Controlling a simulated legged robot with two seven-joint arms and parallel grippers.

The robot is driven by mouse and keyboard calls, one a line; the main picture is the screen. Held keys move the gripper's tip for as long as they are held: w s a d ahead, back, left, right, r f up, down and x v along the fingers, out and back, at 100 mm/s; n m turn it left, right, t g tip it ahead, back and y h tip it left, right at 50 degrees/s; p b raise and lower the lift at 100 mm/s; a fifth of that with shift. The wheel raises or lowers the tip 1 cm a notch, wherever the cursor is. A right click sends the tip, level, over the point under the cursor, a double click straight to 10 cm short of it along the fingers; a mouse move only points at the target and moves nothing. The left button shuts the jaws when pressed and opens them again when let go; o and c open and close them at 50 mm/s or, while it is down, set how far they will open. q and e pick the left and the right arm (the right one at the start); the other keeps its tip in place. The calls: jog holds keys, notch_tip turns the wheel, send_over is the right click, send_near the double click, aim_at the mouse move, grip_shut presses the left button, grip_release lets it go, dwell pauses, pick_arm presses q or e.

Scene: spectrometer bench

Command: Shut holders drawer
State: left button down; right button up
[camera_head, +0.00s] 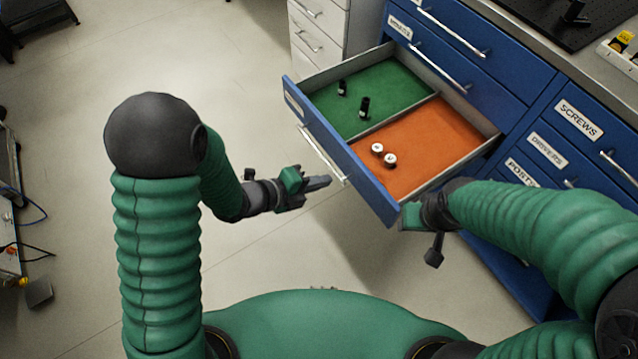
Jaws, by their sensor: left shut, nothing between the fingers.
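The open blue drawer (345,150) is pulled well out of the blue cabinet. It has a green-lined compartment (395,90) with two small black posts and an orange-lined compartment (440,140) with two small white-topped pieces. A metal bar handle (322,156) runs along its front; the label on the front is too oblique to read. My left gripper (322,183) is shut and empty, just in front of the drawer front near the handle's lower end; I cannot tell whether it touches. My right gripper (410,214) is at the drawer's near front corner, its fingers mostly hidden.
Closed blue drawers with labels such as SCREWS (578,119) are at the right. A white drawer unit (318,35) stands beyond the open drawer. The worktop (540,60) above carries a black board. Bare floor (240,90) lies left of the drawer.

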aim_at(359, 169)
pick_arm(q)
jog(key=x, duration=0.2)
jog(key=r+b+x, duration=0.1)
jog(key=x, duration=0.2)
jog(key=d+x, duration=0.1)
jog(key=x, duration=0.2)
jog(key=shift+w+d+r, duration=0.1)
jog(key=shift+w+d, duration=0.05)
jog(key=shift+w, duration=0.1)
jog(key=shift+w+d, duration=0.2)
jog(key=shift+d, duration=0.1)
jog(key=shift+w+a, duration=0.1)
